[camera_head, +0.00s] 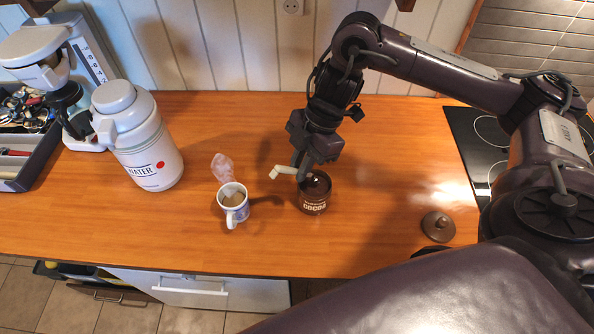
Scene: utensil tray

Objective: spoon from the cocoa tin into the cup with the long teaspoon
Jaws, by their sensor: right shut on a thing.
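The cocoa tin (314,204), dark brown with "COCOA" lettering, stands open on the wooden counter. My right gripper (303,170) is right above its mouth, fingers pointing down. It is shut on the long teaspoon (284,172), whose cream handle end sticks out to the left of the fingers. The rest of the spoon is hidden by the gripper and the tin; I cannot tell whether its bowl touches cocoa. The cup (236,211), white with blue markings, stands upright left of the tin with a light brown content and a pale wisp above it. My left gripper is not in view.
The tin's brown lid (438,226) lies to the right, near the black hob (466,150). A white water flask (150,165), a white appliance (60,60) and a dark utensil tray (28,178) stand at the left. The counter between flask and cup is clear.

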